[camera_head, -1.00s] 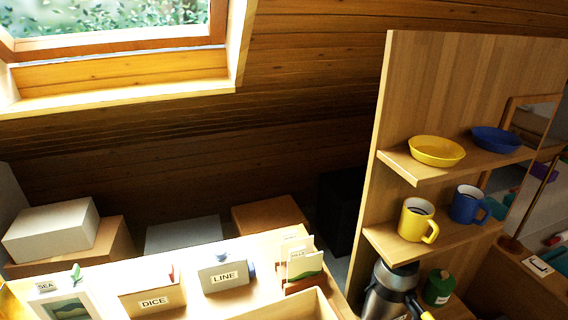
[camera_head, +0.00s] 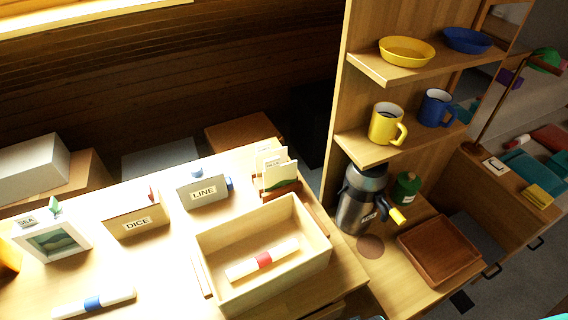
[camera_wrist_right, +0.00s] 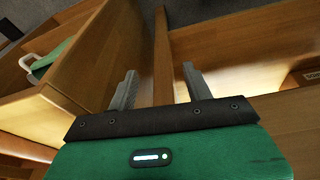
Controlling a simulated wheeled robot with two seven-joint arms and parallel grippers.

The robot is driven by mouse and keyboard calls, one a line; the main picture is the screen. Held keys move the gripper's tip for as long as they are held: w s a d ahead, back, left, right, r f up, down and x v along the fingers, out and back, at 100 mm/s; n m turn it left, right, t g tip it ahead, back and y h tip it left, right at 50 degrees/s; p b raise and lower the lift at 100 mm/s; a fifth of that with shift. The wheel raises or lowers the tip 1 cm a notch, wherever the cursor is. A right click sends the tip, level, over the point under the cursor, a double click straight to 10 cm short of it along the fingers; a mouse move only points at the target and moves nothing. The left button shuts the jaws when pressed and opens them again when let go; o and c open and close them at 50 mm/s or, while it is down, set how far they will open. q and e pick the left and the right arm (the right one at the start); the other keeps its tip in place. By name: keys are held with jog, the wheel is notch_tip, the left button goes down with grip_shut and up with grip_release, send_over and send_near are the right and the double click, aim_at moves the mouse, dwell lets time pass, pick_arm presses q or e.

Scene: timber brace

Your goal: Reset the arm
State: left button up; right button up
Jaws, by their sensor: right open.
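My right gripper (camera_wrist_right: 158,88) shows in the right wrist view, with its two grey fingers apart and nothing between them. Its green housing fills the bottom of that view. Wooden panels lie beyond the fingers. Neither gripper shows in the head view, and my left gripper is in no view.
DICE (camera_head: 137,217) and LINE (camera_head: 204,188) boxes stand behind. A flask (camera_head: 360,203) and brown tray (camera_head: 440,249) are right.

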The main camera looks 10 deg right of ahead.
jog(key=s+d+f, duration=0.1)
jog(key=s+f, duration=0.3)
jog(key=f, duration=0.5)
jog(key=s+f, duration=0.4)
jog(key=f, duration=0.4)
jog(key=s+d+f+g, duration=0.1)
jog(key=s+d+f, duration=0.1)
jog(key=s+f, duration=0.7)
jog(key=s, duration=0.4)
jog(key=shift+s+d+f+g, duration=0.15)
jog(key=shift+d+f+g, duration=0.15)
jog(key=shift+d, duration=0.1)
